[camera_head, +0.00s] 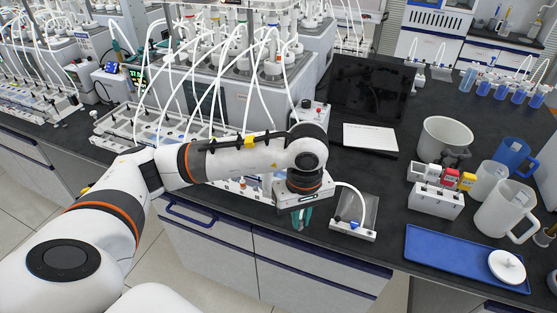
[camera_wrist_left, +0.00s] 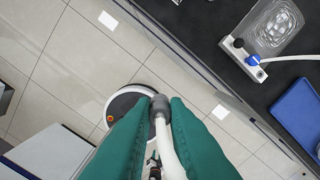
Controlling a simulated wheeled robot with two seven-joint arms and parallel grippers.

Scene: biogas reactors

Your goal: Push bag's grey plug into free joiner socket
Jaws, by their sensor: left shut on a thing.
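My left gripper (camera_head: 300,217) has teal fingers and hangs at the bench's front edge, left of the gas bag. In the left wrist view the left gripper (camera_wrist_left: 160,104) is shut on the grey plug (camera_wrist_left: 160,102), with a white tube running back from it between the fingers. The clear bag (camera_head: 367,208) lies on the bench top, with a white bar, a blue valve and a dark knob at its near end. The bag (camera_wrist_left: 282,24) also shows at upper right in the left wrist view. A white tube (camera_head: 352,190) arches near it. I cannot make out the free joiner socket.
A blue tray (camera_head: 440,258) with a white lid lies right of the bag. A white rack with small boxes (camera_head: 436,200), jugs and a grey bucket (camera_head: 445,138) stand behind. Reactors with many tubes (camera_head: 250,75) fill the back left. The floor (camera_wrist_left: 60,60) is below my left gripper.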

